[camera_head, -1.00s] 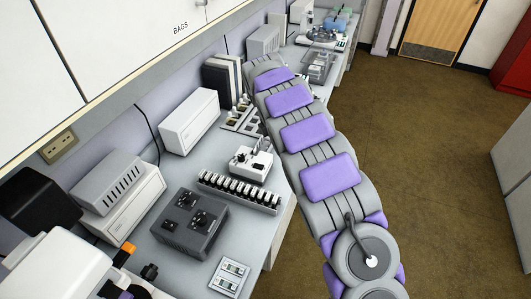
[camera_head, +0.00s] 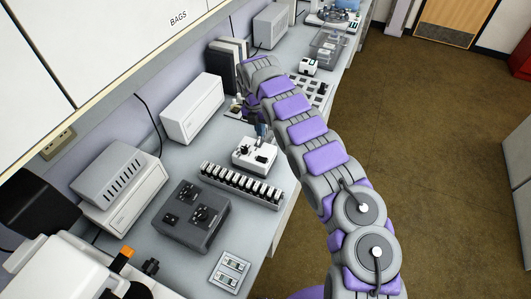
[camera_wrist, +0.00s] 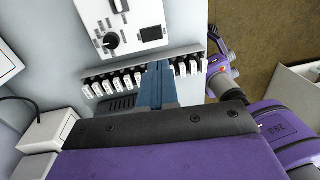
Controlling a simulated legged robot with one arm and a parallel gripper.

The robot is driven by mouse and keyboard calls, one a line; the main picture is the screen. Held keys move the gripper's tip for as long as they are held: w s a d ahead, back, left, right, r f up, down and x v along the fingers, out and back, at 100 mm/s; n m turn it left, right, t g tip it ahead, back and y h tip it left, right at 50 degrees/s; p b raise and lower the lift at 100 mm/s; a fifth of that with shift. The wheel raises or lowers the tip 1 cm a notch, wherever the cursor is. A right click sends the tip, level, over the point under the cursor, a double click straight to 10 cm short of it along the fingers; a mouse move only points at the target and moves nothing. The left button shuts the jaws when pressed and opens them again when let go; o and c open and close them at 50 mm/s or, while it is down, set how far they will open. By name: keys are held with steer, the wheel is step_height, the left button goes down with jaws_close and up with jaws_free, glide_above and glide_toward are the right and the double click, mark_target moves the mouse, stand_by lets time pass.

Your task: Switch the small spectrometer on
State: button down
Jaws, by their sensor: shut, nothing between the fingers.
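A small white box with controls on top, which looks like the small spectrometer (camera_head: 252,158), stands on the bench behind a row of vials. In the wrist view the white box (camera_wrist: 135,22) shows a black knob (camera_wrist: 111,40), a metal toggle lever (camera_wrist: 119,5) and a dark panel (camera_wrist: 151,34). The top of the box is cut off there. My gripper (camera_head: 262,131) points down at the box's far side, partly hidden by my arm. In the wrist view my gripper (camera_wrist: 158,66) is shut and empty, its tips just below the box in the picture.
A row of white-capped vials (camera_head: 241,186) stands in front of the box. A dark grey control box (camera_head: 192,214) and a white switch plate (camera_head: 230,270) lie nearer. White instruments (camera_head: 193,108) line the wall. A slotted rack (camera_head: 318,91) stands beyond my arm.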

steer(key=shift+a, duration=0.1)
steer(key=b, duration=0.2)
glide_toward(265, 159)
steer(key=f, duration=0.7)
steer(key=shift+s+d, duration=0.1)
steer(key=shift+d, duration=0.3)
steer(key=shift+a+r, duration=0.15)
steer(key=shift+a, duration=0.55)
